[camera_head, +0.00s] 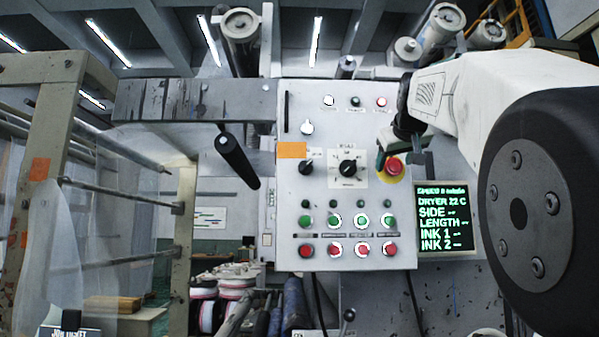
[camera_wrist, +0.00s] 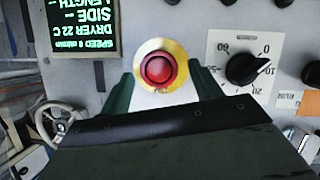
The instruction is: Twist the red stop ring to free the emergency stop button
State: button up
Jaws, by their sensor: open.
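The red emergency stop button (camera_head: 393,166) sits on a yellow round plate at the right side of the grey control panel. In the wrist view the red button (camera_wrist: 159,69) shows as a domed head with a red ring around it. My gripper (camera_wrist: 161,80) is open, its two dark green fingers standing apart to the left and right of the yellow plate. In the head view my gripper (camera_head: 403,157) is at the button, partly in front of the plate. Whether the fingers touch the ring cannot be told.
A black selector dial (camera_head: 347,168) is left of the button, and a lit screen (camera_head: 443,218) is below right. Rows of green and red push buttons (camera_head: 334,250) fill the lower panel. In the wrist view a handwheel (camera_wrist: 60,124) shows at lower left.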

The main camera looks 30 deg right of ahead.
jog(key=shift+x, duration=0.8)
jog(key=c, duration=1)
jog(key=shift+o, duration=0.2)
jog(key=m+t+y, duration=0.1)
jog(key=m, duration=0.1)
jog(key=shift+s+d+m+y, duration=0.1)
jog(key=shift+d+m+y, duration=0.05)
jog(key=shift+m+y, duration=0.25)
jog(key=shift+f+m+t+y, duration=0.1)
jog(key=shift+m+t+y, duration=0.75)
jog(key=shift+m, duration=0.85)
